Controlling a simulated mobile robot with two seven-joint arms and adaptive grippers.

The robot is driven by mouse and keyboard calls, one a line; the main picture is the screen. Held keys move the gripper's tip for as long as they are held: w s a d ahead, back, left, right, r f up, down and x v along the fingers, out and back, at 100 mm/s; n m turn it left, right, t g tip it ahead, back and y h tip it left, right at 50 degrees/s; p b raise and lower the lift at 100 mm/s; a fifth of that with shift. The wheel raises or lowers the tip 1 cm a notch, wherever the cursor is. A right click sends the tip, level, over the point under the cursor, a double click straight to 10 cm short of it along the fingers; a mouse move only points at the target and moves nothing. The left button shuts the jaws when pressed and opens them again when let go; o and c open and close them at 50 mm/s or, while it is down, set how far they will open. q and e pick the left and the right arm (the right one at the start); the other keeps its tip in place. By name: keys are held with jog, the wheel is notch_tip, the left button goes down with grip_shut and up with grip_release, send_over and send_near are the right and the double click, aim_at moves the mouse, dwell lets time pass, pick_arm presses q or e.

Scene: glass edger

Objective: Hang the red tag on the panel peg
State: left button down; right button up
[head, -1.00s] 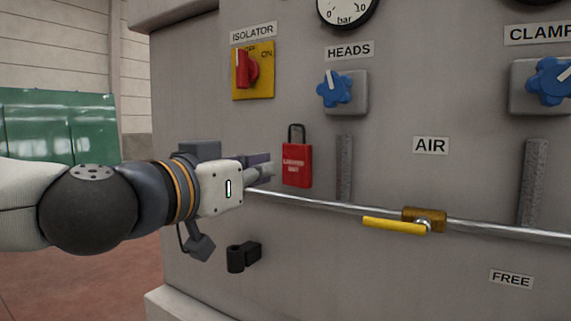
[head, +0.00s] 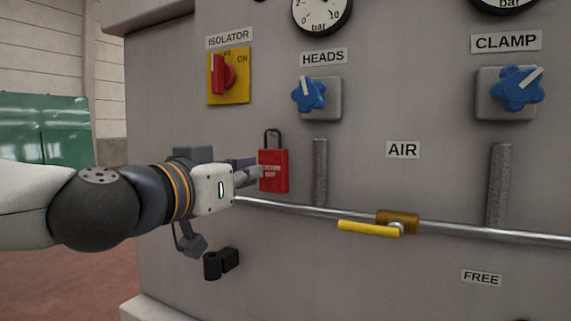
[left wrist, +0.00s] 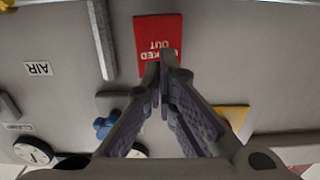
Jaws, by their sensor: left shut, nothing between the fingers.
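The red tag (head: 273,172) with white lettering and a dark shackle is upright against the grey panel (head: 385,110), below the isolator switch. Whether its shackle sits on a peg cannot be seen. My left gripper (head: 255,172) is at the tag's left edge in the head view, fingers shut with nothing between them. In the left wrist view the shut fingertips (left wrist: 162,75) overlap the lower edge of the upside-down red tag (left wrist: 158,35). Whether they touch it is unclear. My right gripper is not in view.
The isolator switch (head: 222,74) is above the tag. A metal pipe (head: 310,211) with a yellow-handled valve (head: 370,227) runs below it. A black bracket (head: 220,263) is lower left. Blue knobs (head: 518,88) and grey vertical strips (head: 320,172) are to the right.

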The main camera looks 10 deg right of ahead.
pick_arm(q)
jog(key=shift+x, duration=2.7)
jog(key=shift+p+v, duration=0.55)
jog(key=shift+v, duration=0.95)
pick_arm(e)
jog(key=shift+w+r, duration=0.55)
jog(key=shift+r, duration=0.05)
pick_arm(q)
jog(key=shift+s+a+r, duration=0.15)
jog(key=shift+s+a, duration=0.1)
jog(key=p, duration=0.3)
send_near(270, 167)
jog(key=shift+s+a, duration=0.4)
jog(key=shift+s, duration=0.05)
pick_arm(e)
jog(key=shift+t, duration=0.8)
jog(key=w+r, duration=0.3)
pick_arm(q)
jog(key=shift+b, duration=0.3)
